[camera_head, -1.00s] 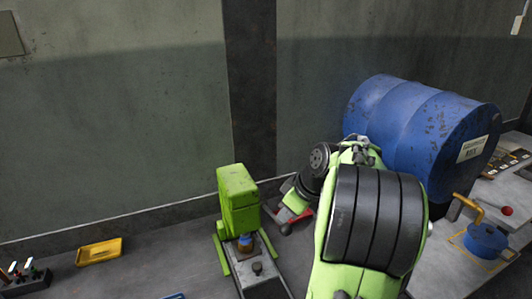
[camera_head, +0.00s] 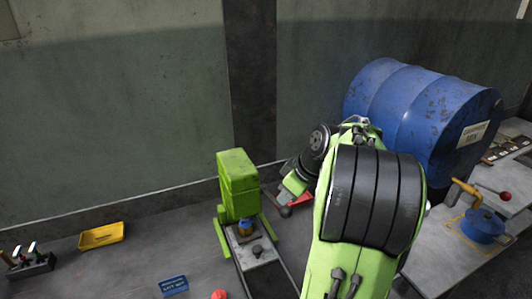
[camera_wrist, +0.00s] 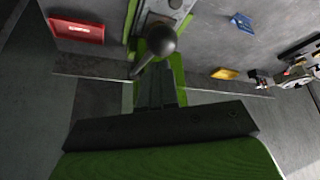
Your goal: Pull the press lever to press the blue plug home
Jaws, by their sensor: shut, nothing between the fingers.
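The green press (camera_head: 238,185) stands on the bench in the head view. The blue plug (camera_head: 246,228) sits under its head, in the grey bed; its exact depth cannot be told. In the wrist view a dark ball knob (camera_wrist: 160,38) on a short rod shows in front of the green press frame (camera_wrist: 178,72); it looks like the lever's end. My gripper (camera_wrist: 157,66) is shut, its fingers together and empty, with the tips close to the knob in the picture. Contact cannot be told.
A red tray (camera_wrist: 77,29) lies near the press. A yellow tray (camera_head: 101,236) and a blue tray (camera_head: 173,285) lie on the bench. A blue valve-like part (camera_head: 483,225) is at the right. The wall is close behind.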

